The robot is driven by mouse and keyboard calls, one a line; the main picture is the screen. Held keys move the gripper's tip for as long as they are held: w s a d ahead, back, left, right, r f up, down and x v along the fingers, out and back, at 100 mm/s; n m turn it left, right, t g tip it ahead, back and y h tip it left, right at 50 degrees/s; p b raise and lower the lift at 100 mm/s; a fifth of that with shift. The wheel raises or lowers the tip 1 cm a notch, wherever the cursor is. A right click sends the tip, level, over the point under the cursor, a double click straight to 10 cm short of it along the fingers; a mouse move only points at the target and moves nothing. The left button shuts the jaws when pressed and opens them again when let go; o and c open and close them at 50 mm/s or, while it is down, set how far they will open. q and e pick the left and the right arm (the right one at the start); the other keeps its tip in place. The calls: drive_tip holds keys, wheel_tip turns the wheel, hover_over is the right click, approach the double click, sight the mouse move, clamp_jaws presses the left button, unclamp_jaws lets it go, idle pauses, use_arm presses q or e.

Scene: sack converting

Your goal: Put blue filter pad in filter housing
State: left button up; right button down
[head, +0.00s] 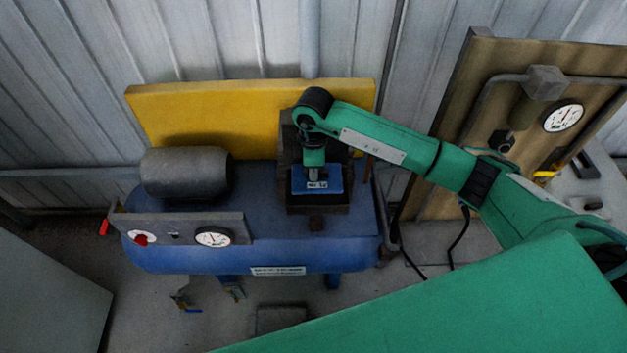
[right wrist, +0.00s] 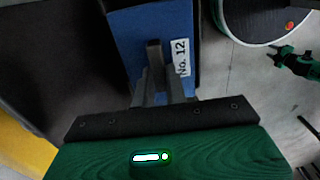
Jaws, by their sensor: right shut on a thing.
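The blue filter pad (head: 299,185) has a white label reading "No. 12" and a small raised grip tab. It also shows in the right wrist view (right wrist: 125,35). My right gripper (head: 316,170) is above the pad with its fingers (right wrist: 160,82) shut on the tab. The filter housing (head: 318,205) is a dark open box on top of the blue tank, with a raised back. In the head view the pad lies within the housing's outline at its mouth. I cannot tell whether it rests on the bottom. My left gripper is not in view.
The blue tank (head: 260,258) carries a grey motor cylinder (head: 187,172) and a gauge panel (head: 190,229) left of the housing. A yellow panel (head: 200,115) stands behind. A brown board with a gauge (head: 450,120) stands at right.

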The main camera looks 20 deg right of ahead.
sight(313, 185)
wheel_tip(313, 185, down, 6)
drive_tip(key=shift+f+p, duration=0.2)
drive_tip(key=shift+p, duration=0.3)
drive_tip(key=shift+f, duration=0.25)
drive_tip(key=shift+f, duration=0.15)
drive_tip(key=c, duration=1.4)
unclamp_jaws()
drive_tip(key=shift+c, duration=0.2)
